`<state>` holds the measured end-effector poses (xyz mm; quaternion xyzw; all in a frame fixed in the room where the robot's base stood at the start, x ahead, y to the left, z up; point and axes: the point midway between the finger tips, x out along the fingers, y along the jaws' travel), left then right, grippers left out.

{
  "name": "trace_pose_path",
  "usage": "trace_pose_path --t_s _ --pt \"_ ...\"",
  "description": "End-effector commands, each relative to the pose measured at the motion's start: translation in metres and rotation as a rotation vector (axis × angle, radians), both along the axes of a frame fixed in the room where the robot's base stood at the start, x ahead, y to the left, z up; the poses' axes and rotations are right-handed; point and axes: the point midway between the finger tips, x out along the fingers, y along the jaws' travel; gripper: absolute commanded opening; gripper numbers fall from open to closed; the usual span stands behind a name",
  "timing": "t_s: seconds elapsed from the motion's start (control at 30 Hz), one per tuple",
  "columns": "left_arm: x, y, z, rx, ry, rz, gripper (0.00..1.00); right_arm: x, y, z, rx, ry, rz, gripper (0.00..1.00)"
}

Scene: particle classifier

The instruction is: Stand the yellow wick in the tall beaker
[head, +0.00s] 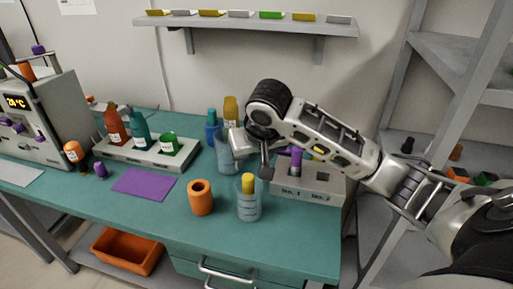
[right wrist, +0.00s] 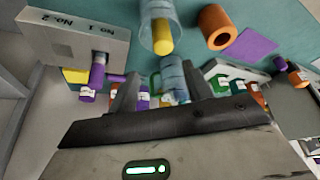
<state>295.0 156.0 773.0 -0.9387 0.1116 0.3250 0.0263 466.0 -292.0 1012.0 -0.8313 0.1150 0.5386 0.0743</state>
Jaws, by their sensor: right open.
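The yellow wick (head: 249,184) stands upright in a clear graduated beaker (head: 249,208) near the table's front, its top above the rim. The wick (right wrist: 162,38) and this beaker (right wrist: 154,14) also show in the right wrist view. A second clear beaker (head: 227,160) stands behind, partly hidden by my gripper. I cannot tell for sure which beaker is the tall one. My right gripper (head: 253,157) is open and empty, above and behind the wick, apart from it. In the right wrist view, its fingers (right wrist: 164,95) have nothing between them. My left gripper is out of view.
An orange ring-shaped cylinder (head: 201,197) stands left of the front beaker. A grey block (head: 310,191) marked No. 1 and No. 2 holds a purple-capped tube at right. A rack (head: 147,156) of bottles and a purple mat (head: 144,184) lie left. The front table strip is clear.

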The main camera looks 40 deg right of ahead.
Motion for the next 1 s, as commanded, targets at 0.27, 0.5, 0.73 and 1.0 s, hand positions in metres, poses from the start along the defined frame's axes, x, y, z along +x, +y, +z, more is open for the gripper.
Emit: trace_pose_path --t_s 0.27,0.5,0.73,1.0 --pt "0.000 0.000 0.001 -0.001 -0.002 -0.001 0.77 -0.017 0.005 0.042 0.000 -0.003 0.000 0.50" --pt "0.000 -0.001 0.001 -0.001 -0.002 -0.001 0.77 -0.022 0.006 0.050 0.000 0.000 0.001 0.50" --pt "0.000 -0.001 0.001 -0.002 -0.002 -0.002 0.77 -0.021 0.006 0.049 0.000 0.000 0.001 0.50" --pt "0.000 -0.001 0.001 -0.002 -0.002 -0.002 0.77 -0.023 0.009 0.044 0.002 0.005 0.013 0.50"
